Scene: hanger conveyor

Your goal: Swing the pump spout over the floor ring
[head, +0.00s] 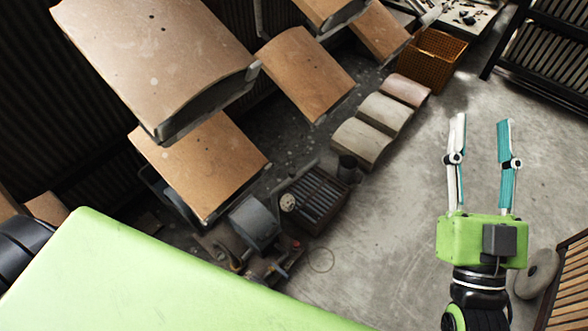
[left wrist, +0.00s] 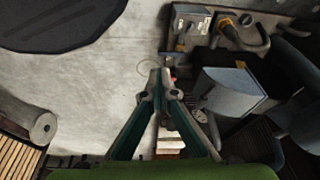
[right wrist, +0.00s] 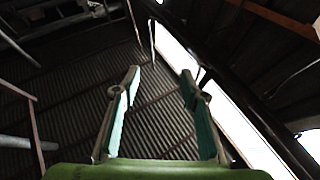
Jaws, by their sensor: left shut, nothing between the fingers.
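The floor ring (head: 321,260) is a thin dark circle on the concrete, right of the pump unit (head: 262,262). In the left wrist view the ring (left wrist: 142,68) is partly behind my left fingertips. A curved grey pipe with a yellow collar, seemingly the pump spout (left wrist: 250,40), is at the upper right there, apart from the ring and from my gripper. My left gripper (left wrist: 160,76) is shut and empty; it does not show in the head view. My right gripper (head: 482,121) is open and empty over bare floor; its open fingers also show in the right wrist view (right wrist: 161,72).
A slatted dark crate (head: 310,198) stands behind the pump unit. Curved brown panels (head: 295,75) hang at the upper left. Padded blocks (head: 362,140) and a wicker basket (head: 432,60) stand further back. A slatted wooden piece (head: 570,285) is at right. The middle floor is clear.

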